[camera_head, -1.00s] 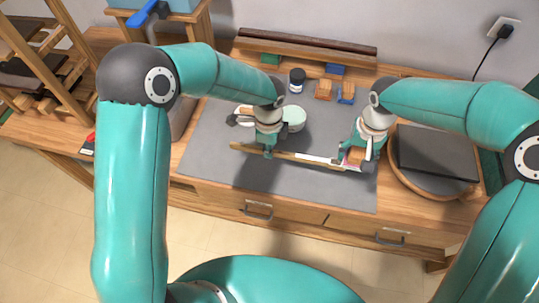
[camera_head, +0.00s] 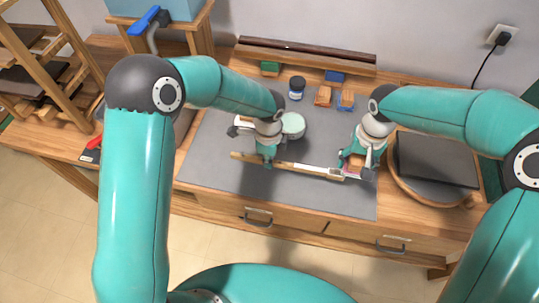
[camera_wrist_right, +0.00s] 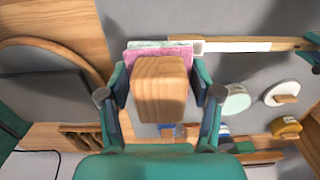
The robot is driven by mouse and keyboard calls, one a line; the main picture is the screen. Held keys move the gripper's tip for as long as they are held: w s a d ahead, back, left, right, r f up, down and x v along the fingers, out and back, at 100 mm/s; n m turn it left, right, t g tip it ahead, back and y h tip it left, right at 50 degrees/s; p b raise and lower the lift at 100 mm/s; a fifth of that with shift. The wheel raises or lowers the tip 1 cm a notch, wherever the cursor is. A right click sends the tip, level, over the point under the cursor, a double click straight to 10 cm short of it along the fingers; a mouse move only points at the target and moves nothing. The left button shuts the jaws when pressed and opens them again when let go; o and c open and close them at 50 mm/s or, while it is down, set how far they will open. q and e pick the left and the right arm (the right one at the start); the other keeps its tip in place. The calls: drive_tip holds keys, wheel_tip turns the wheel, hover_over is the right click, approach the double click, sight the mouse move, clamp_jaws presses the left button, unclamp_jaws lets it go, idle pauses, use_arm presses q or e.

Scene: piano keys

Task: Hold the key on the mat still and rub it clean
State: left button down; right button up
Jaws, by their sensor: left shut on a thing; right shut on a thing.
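The key (camera_head: 308,169), a long narrow wooden bar with a white stretch on its right part, lies across the grey mat (camera_head: 225,130). It also shows in the right wrist view (camera_wrist_right: 235,46). My left gripper (camera_head: 267,162) is shut on its wooden part, left of the white stretch. My right gripper (camera_head: 352,173) is shut on a wooden block (camera_wrist_right: 160,88) with a pink and pale-green layer (camera_wrist_right: 158,57) under it. The block is at the white right end of the key; that layer hides the end, and I cannot tell how firmly it touches.
A pale-green round tin (camera_head: 293,126) stands behind the key, close to my left gripper. A dark-lidded jar (camera_head: 296,86) and small coloured blocks (camera_head: 323,96) stand further back. A round wooden board with a dark slab (camera_head: 436,158) is right of my right gripper. The mat's front is clear.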

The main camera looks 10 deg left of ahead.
sight(269, 177)
use_arm(q)
drive_tip(key=shift+f, duration=3.6)
drive_tip(key=shift+f, duration=0.25)
use_arm(e)
drive_tip(key=shift+a+f, duration=1.55)
drive_tip(key=shift+f, duration=0.15)
drive_tip(key=shift+a+f, duration=1.5)
drive_tip(key=shift+f, duration=0.2)
drive_tip(key=shift+f, duration=1.9)
drive_tip(key=shift+f, duration=0.65)
drive_tip(key=shift+d, duration=0.1)
